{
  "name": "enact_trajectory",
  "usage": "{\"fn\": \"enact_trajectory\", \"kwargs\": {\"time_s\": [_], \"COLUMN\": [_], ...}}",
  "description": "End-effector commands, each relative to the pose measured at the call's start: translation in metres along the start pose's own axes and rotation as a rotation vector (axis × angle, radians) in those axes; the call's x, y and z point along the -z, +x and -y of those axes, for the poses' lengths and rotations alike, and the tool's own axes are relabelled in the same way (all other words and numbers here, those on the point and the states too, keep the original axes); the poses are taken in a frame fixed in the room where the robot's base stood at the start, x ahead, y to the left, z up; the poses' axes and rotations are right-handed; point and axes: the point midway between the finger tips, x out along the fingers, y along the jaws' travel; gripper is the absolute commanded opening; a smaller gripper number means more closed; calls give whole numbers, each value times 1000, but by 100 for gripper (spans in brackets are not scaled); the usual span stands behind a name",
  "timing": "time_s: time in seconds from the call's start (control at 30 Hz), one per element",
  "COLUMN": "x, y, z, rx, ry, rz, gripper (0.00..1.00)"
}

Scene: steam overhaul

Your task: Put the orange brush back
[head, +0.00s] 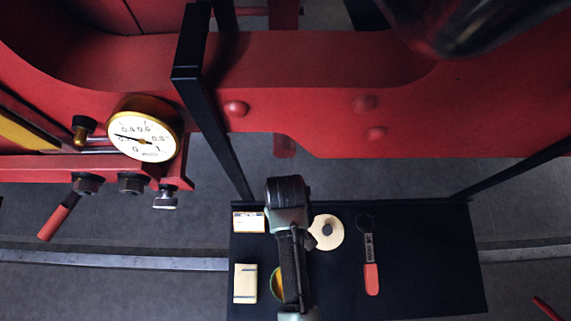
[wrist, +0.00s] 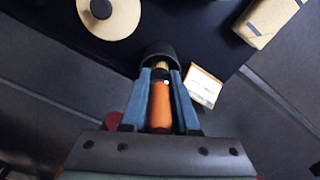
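In the wrist view, the orange brush (wrist: 160,104) lies between the two blue fingers of my gripper (wrist: 160,78). Its orange handle runs back toward the palm, and its pale ferrule and black head point away from it. The fingers appear closed against its sides. Behind the black head is the edge of a dark shelf (wrist: 210,42); whether the brush touches it cannot be told. In the head view, my arm hides the gripper and the brush above the back part of the shelf (head: 420,260).
On the shelf are a small labelled box (head: 248,222), a cream banded block (head: 245,284), a cream disc with a dark knob (head: 327,232), a partly hidden yellow-green round thing (head: 276,284) and a red-handled wrench (head: 370,262). Black posts (head: 210,115) and red machinery with a gauge (head: 143,136) stand behind.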

Motion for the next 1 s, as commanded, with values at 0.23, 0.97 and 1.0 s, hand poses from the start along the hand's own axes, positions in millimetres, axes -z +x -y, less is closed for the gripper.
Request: {"fn": "enact_trajectory", "kwargs": {"time_s": [0.23,0.97,1.0], "x": [0,2,1], "y": [0,-87,-94], "z": [0,-1,0], "rx": [0,-1,-1], "ry": [0,1,1], "rz": [0,-6,-5], "gripper": [57,57,57]}}
